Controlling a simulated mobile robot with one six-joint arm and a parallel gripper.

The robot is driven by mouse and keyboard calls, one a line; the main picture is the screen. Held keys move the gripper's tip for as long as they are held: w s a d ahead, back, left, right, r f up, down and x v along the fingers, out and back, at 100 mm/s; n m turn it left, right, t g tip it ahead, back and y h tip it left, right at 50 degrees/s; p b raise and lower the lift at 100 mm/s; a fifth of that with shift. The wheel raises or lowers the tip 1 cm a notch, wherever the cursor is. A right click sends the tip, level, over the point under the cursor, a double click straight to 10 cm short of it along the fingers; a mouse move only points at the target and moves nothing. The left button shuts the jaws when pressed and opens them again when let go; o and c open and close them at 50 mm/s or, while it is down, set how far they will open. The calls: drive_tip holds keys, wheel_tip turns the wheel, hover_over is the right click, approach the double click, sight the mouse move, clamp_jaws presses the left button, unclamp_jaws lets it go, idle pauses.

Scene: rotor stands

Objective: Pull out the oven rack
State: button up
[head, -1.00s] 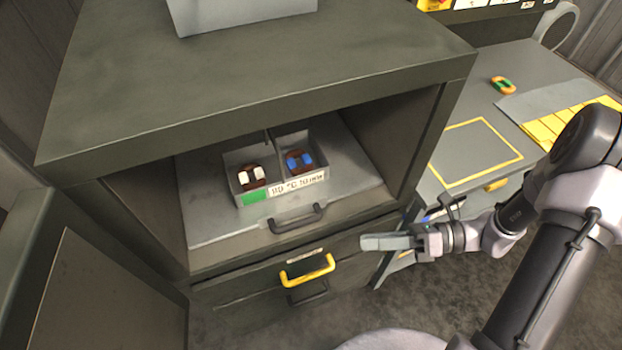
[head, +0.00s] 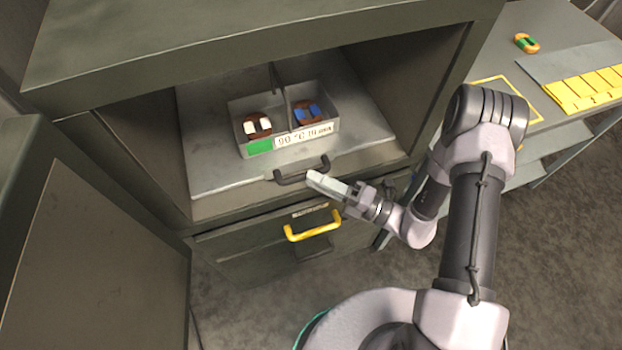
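The oven rack (head: 215,165) is a flat grey tray inside the open cabinet, with a dark handle (head: 302,174) at its front edge. A divided grey box (head: 240,121) with a green patch and a label stands on the rack. It holds a part with white blocks (head: 257,125) and a part with blue blocks (head: 307,112).
Below the rack is a drawer with a yellow handle (head: 313,227). The cabinet's open door (head: 95,265) stands at the left. A side table (head: 560,45) at the right carries a green and orange part (head: 526,43) and yellow tiles (head: 585,90).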

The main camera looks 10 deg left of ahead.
drive_tip(key=shift+x, duration=1)
clamp_jaws()
idle(0.7)
